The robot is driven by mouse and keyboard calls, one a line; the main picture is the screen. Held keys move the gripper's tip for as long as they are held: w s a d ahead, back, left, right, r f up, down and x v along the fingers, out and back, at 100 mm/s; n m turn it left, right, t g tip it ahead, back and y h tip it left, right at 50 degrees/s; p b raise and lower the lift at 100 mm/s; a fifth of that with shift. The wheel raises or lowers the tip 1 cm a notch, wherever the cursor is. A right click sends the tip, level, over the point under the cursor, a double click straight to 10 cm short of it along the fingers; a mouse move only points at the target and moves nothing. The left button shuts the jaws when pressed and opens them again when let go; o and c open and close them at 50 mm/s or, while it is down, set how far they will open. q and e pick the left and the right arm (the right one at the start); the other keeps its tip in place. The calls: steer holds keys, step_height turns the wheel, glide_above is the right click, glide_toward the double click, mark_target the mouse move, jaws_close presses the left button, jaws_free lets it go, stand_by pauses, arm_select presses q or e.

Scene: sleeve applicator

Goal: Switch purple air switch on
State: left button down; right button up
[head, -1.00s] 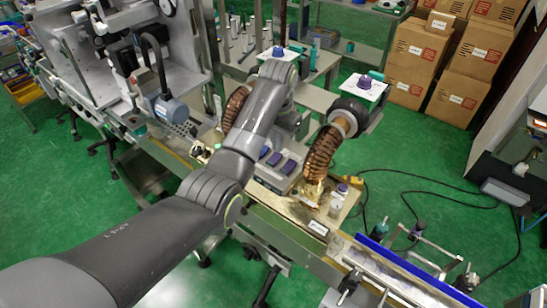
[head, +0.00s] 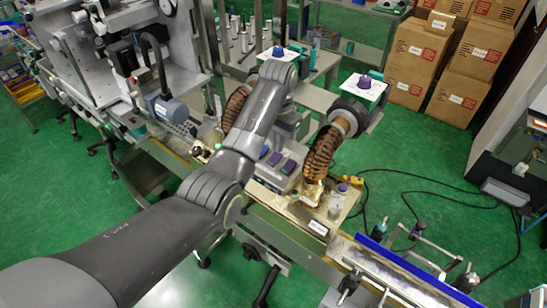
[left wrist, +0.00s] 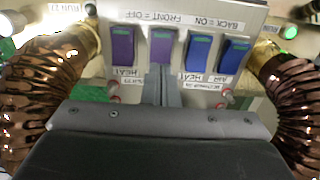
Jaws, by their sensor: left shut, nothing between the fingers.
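In the left wrist view a pale panel carries two purple rocker switches, the left one (left wrist: 122,43) and a lighter one (left wrist: 161,48), then two blue ones (left wrist: 197,53) (left wrist: 233,55) to their right. The left purple switch has a HEAT label. The label below the lighter purple switch is hidden by my left gripper (left wrist: 161,86). The gripper is shut and empty, its fingertips just below that lighter switch; contact cannot be told. In the head view the switch box (head: 272,178) is partly hidden by my left arm. My right gripper is not in view.
Brown ribbed hoses flank the panel on the left (left wrist: 38,95) and right (left wrist: 290,95). The panel's print reads BACK = ON, FRONT = OFF, upside down. A conveyor with a blue rail (head: 415,270) runs to the lower right. A small bottle (head: 337,200) stands beside the box.

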arm_select(q)
steer(key=shift+f, duration=0.9)
stand_by(0.5)
